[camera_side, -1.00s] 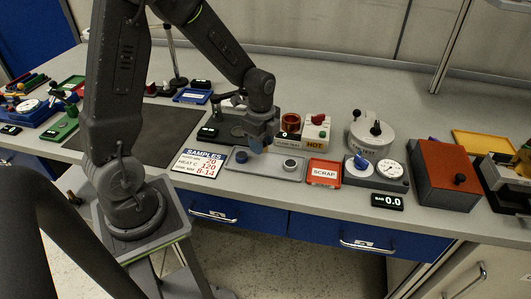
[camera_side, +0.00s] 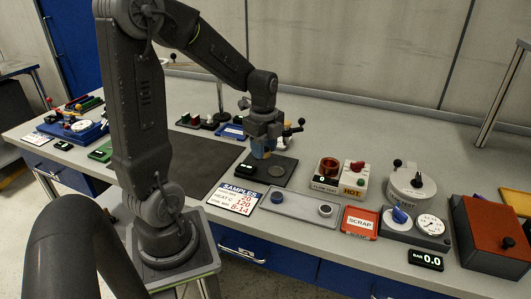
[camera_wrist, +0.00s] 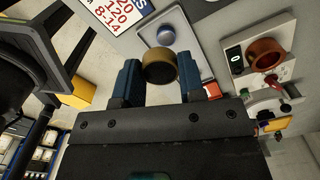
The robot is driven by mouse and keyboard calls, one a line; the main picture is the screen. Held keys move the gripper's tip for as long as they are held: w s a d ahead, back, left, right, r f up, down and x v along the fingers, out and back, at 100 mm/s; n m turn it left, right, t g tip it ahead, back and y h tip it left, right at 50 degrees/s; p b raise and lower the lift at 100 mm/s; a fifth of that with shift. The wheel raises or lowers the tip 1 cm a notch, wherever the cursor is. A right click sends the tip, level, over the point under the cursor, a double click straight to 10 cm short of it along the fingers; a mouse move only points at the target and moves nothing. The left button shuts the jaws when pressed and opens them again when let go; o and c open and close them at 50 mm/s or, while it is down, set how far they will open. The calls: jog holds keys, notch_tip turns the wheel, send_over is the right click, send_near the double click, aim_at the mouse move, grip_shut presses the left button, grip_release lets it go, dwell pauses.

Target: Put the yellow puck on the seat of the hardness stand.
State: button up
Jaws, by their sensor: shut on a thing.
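The yellow puck (camera_wrist: 160,66), dull gold with a dark face, is between the blue fingertips of my gripper (camera_wrist: 160,80) in the wrist view. In the side view my gripper (camera_side: 262,152) is shut on it and hangs over the left part of the hardness stand's dark base (camera_side: 262,178). A round grey disc (camera_side: 284,168), seemingly the seat, shows just right of the fingers. A black-knobbed lever (camera_side: 293,130) sticks out behind the gripper. I cannot tell the exact gap between puck and stand; the stand is not clear in the wrist view.
The heater block (camera_side: 345,180) with a copper-coloured cup stands to the right. A samples card (camera_side: 234,197) lies front left. A red scrap tray (camera_side: 361,222) lies front right.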

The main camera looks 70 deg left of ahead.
jog(key=shift+r, duration=0.3)
jog(key=shift+w+a+f, duration=0.15)
jog(key=shift+w+a, duration=0.1)
jog(key=shift+w, duration=0.1)
send_near(276, 171)
jog(key=shift+d+f, duration=0.15)
jog(key=shift+w+f, duration=0.1)
jog(key=shift+f, duration=1.35)
jog(key=shift+f, duration=0.45)
jog(key=shift+f, duration=0.25)
jog(key=shift+f, duration=1.3)
dwell(0.8)
